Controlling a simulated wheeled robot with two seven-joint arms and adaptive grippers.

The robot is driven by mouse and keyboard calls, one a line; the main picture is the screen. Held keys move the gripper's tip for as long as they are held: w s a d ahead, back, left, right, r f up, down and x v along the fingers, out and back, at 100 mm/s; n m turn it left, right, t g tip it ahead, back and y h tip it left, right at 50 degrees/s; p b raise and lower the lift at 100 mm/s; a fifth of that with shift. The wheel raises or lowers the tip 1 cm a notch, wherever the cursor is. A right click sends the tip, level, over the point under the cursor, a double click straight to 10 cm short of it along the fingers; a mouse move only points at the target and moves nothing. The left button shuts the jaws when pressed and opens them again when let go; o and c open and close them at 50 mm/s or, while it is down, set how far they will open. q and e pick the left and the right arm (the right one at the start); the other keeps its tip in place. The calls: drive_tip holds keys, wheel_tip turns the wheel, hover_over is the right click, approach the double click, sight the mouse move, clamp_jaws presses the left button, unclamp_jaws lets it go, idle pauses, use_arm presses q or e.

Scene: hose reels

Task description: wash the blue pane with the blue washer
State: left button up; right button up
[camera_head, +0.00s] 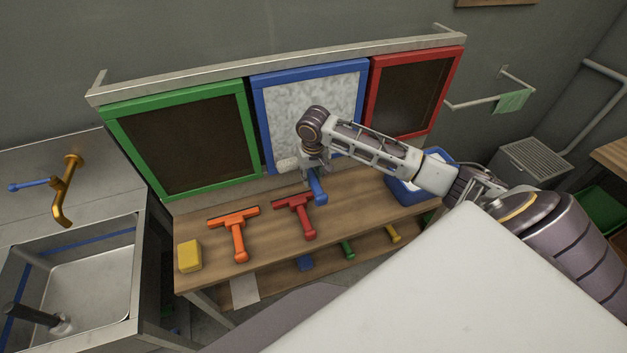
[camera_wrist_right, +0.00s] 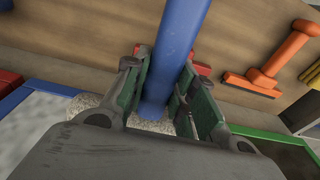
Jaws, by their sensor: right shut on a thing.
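The blue pane (camera_head: 335,100) hangs in the middle of the wall rail, its glass covered with whitish mottled film inside a blue frame. My right gripper (camera_head: 315,172) is in front of its lower part, shut on the blue handle of the blue washer (camera_head: 318,188). The washer's pale fluffy head (camera_head: 287,165) is by the pane's lower left edge; I cannot tell whether it touches. In the right wrist view the fingers (camera_wrist_right: 166,88) clasp the blue handle (camera_wrist_right: 178,45), and the fluffy head (camera_wrist_right: 150,126) shows partly behind them. My left gripper is out of view.
A green-framed pane (camera_head: 185,145) and a red-framed pane (camera_head: 408,95) flank the blue one. On the bench (camera_head: 270,238) are an orange squeegee (camera_head: 237,235), a red squeegee (camera_head: 302,212), a yellow sponge (camera_head: 190,255) and a blue tub (camera_head: 404,196). A sink (camera_head: 85,265) stands left.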

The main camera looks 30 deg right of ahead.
drive_tip(key=shift+w+d, duration=0.25)
drive_tip(key=shift+w, duration=0.7)
drive_tip(key=shift+w+d, duration=0.2)
drive_tip(key=shift+w, duration=0.55)
idle(1.6)
drive_tip(key=shift+f, duration=2)
drive_tip(key=shift+s+a, duration=0.1)
drive_tip(key=shift+s, duration=0.2)
drive_tip(key=s+a, duration=0.1)
drive_tip(key=s, duration=0.5)
drive_tip(key=shift+s+a, duration=0.2)
drive_tip(key=shift+a, duration=0.05)
